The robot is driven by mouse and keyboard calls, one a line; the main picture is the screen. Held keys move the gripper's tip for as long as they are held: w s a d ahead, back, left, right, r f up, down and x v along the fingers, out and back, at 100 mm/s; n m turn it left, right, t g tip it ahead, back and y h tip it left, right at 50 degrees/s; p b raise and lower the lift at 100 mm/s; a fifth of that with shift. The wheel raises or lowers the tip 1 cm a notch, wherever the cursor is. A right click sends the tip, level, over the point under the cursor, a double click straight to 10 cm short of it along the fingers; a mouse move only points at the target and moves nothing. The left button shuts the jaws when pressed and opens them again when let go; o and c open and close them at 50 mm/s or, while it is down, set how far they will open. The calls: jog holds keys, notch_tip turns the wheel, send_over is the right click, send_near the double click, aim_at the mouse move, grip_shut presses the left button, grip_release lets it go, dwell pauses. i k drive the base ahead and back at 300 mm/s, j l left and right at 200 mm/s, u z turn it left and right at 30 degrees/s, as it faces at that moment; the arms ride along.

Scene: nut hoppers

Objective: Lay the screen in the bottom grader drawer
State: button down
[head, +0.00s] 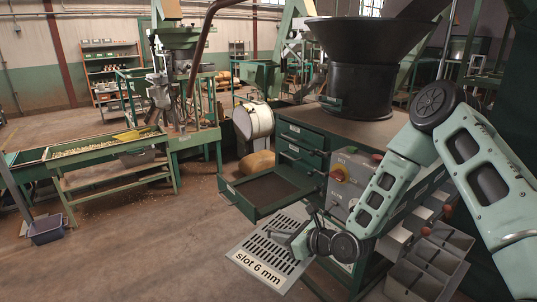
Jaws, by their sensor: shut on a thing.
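The screen (262,249) is a flat grey slotted plate marked "slot 6 mm". It shows at the lower middle of the head view, in front of and below the open drawer. My gripper (301,233) is shut on the screen near its right side, and the gripper hides part of the plate. The bottom grader drawer (270,188) is green, pulled out toward the left, with a dark floor and nothing seen lying in it. The two drawers above it (298,143) are shut.
The grader's grey control box (350,178) stands right of the open drawer. Grey bins (430,262) sit at the lower right. A black hopper (362,60) tops the grader. A green trough table (105,150) stands at left. The floor between is clear.

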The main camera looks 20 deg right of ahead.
aim_at(260, 196)
jog(key=i+j+z, duration=0.25)
jog(key=i+j, duration=0.2)
jog(key=i, duration=0.3)
jog(key=i+j+z, duration=0.25)
jog(key=i+j, duration=0.3)
jog(key=i, duration=0.2)
